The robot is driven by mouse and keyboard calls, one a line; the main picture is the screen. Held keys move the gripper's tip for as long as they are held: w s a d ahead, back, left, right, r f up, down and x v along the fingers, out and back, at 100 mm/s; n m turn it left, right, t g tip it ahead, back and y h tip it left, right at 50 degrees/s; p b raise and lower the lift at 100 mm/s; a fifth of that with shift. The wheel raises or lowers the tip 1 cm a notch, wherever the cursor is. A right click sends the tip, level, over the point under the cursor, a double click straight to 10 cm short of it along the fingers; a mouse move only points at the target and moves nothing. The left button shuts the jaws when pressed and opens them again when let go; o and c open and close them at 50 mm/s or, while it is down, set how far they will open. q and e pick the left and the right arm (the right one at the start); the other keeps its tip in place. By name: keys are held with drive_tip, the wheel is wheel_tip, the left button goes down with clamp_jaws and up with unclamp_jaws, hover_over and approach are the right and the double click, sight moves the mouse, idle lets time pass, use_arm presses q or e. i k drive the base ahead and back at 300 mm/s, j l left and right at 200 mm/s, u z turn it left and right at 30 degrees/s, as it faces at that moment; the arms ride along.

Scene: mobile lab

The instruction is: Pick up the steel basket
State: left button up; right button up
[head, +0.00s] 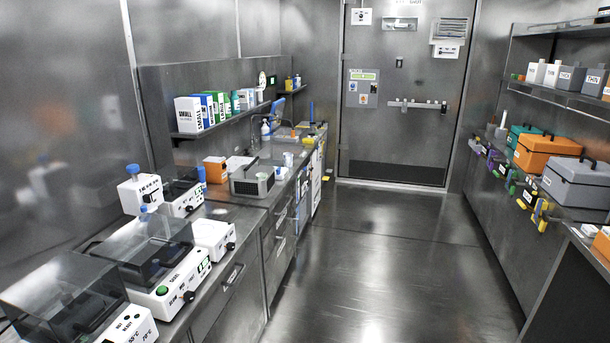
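A grey, metal-looking box with a dark front panel (252,182) stands on the left counter, near its middle. It may be the steel basket, but it is too small in the picture to be sure. Neither my left nor my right gripper shows in the head view. Nothing of mine is seen touching the box.
The left counter holds lab machines with dark lids (145,250), an orange box (215,169) and a sink area. Book-like boxes (188,114) stand on a wall shelf above. Orange (546,153) and grey (577,183) cases line the right side. The floor (385,265) between is clear.

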sight(243, 182)
drive_tip(key=i+l+u, duration=0.2)
drive_tip(key=i+u, duration=0.15)
drive_tip(key=i, duration=0.15)
drive_tip(key=i+l+u, duration=0.3)
drive_tip(key=i, duration=0.15)
drive_tip(key=i+l, duration=0.3)
drive_tip(key=i, duration=0.15)
drive_tip(key=i+l+z, duration=0.1)
drive_tip(key=i+l, duration=0.5)
drive_tip(key=i, duration=0.3)
